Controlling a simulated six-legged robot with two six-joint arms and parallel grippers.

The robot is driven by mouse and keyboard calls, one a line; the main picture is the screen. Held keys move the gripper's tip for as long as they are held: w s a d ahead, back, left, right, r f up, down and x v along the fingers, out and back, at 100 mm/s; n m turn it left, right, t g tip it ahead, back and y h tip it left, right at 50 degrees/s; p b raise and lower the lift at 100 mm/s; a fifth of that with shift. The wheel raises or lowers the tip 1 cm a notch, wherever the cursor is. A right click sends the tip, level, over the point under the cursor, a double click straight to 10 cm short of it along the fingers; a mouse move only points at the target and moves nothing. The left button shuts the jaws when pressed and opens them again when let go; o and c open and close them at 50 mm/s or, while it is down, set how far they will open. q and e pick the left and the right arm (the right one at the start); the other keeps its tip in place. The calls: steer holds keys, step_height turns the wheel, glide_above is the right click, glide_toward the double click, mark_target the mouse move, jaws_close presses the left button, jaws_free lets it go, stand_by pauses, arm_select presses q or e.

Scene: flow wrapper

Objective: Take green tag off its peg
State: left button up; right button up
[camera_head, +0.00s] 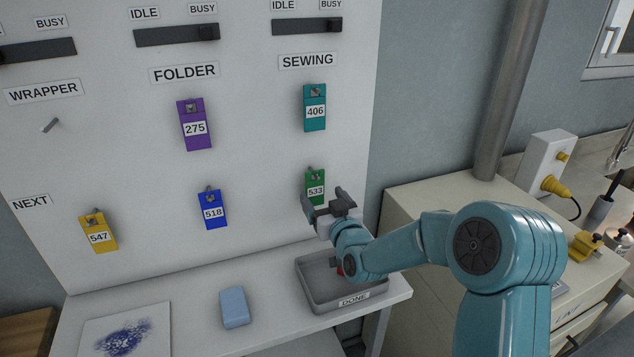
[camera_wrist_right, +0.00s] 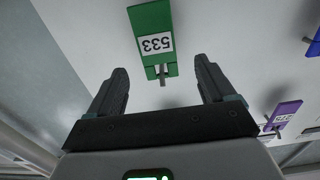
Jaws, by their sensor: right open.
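The green tag (camera_head: 315,183), numbered 533, hangs on its peg low on the right of the white board, below the teal tag. My right gripper (camera_head: 325,205) is just in front of and below it, and its jaws hide the tag's lower end. In the right wrist view the green tag (camera_wrist_right: 153,38) appears upside down, ahead of the fingertips, with its peg (camera_wrist_right: 161,76) between the two open fingers of my right gripper (camera_wrist_right: 162,72). Nothing is between the fingers but the view of the peg and board. My left gripper is not in view.
The teal tag 406 (camera_head: 315,108), purple tag 275 (camera_head: 194,124), blue tag 518 (camera_head: 211,210) and yellow tag 547 (camera_head: 98,231) hang on the board. A bare peg (camera_head: 50,125) is under WRAPPER. A grey DONE tray (camera_head: 318,302) and blue block (camera_head: 234,307) sit on the shelf below.

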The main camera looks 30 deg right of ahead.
mark_target(315, 184)
steer(key=p+x, duration=0.1)
steer(key=x, duration=0.3)
steer(key=shift+w+d+f, duration=0.1)
steer(key=shift+w+d, duration=0.05)
steer(key=shift+w, duration=0.4)
steer(key=shift+s+d, duration=0.1)
steer(key=shift+s, duration=0.05)
steer(key=shift+w, duration=0.25)
steer(key=c, duration=1)
steer(key=shift+s, duration=0.2)
steer(key=shift+c, duration=0.6)
steer(key=shift+w, duration=0.1)
steer(key=shift+r, duration=0.25)
